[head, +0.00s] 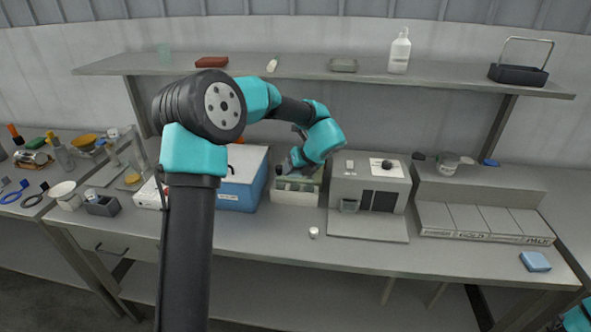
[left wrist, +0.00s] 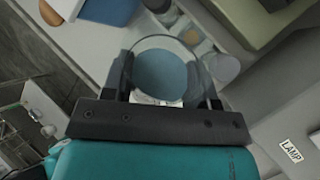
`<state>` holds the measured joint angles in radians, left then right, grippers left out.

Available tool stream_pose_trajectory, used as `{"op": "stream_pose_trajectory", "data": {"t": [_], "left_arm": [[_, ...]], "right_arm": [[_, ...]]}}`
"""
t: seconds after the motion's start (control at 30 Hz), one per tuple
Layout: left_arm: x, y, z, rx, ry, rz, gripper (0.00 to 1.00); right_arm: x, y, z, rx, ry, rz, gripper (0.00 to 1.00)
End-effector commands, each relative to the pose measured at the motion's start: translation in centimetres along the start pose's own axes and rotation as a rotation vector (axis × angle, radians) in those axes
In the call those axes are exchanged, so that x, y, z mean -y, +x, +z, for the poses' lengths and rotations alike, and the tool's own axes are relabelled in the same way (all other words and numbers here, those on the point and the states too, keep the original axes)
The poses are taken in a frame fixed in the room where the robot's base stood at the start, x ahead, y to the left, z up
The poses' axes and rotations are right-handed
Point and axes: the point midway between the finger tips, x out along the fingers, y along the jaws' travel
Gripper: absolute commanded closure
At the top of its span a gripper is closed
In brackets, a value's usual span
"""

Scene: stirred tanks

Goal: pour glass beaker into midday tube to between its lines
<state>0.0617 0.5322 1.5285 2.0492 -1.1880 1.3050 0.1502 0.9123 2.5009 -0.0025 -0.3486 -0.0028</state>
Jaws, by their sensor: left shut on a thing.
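My left gripper (head: 288,165) is over the tube rack (head: 296,196) in the middle of the bench. In the left wrist view my left gripper (left wrist: 166,80) is shut on the round glass beaker (left wrist: 165,50), which holds blue-looking liquid. The beaker is hard to make out in the head view, behind my gripper and wrist. Pale round tops beside the beaker (left wrist: 192,33) show in the left wrist view, partly hidden by it. I cannot tell which is the midday tube, and its lines are not visible. My right gripper is out of view.
A blue box (head: 240,190) stands left of the rack. A grey machine (head: 368,185) stands close on its right. A small white cap-like thing (head: 313,232) lies in front. A shelf (head: 300,68) runs above. The front right of the bench is mostly clear.

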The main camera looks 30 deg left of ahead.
Motion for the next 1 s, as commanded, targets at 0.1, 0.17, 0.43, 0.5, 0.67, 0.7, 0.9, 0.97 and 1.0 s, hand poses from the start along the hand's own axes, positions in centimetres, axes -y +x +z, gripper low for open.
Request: {"op": "stream_pose_trajectory", "data": {"t": [0.1,0.17,0.43,0.5,0.67,0.7,0.9,0.97,1.0], "left_arm": [[-0.05,0.05,0.06,-0.083,0.040,0.019,0.73],[-0.05,0.01,0.05,-0.130,0.065,0.029,0.73],[0.09,0.16,0.01,-0.329,0.173,0.072,0.73],[0.10,0.22,0.01,-0.366,0.192,0.080,0.73],[0.16,0.34,0.08,-0.438,0.232,0.097,0.73],[0.18,0.35,0.08,-0.455,0.239,0.100,0.73],[0.29,0.47,0.18,-0.535,0.282,0.117,0.73],[0.24,0.40,0.22,-0.544,0.289,0.119,0.73],[0.23,0.38,0.25,-0.549,0.292,0.121,0.73]], "right_arm": [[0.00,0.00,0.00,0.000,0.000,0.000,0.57],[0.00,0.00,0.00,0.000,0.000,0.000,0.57],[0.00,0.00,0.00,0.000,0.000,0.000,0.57],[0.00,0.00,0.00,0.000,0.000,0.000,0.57],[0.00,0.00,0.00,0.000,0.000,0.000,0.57],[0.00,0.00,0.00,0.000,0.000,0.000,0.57],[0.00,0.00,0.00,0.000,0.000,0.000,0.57],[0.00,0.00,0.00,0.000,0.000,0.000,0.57],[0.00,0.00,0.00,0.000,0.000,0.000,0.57]]}}
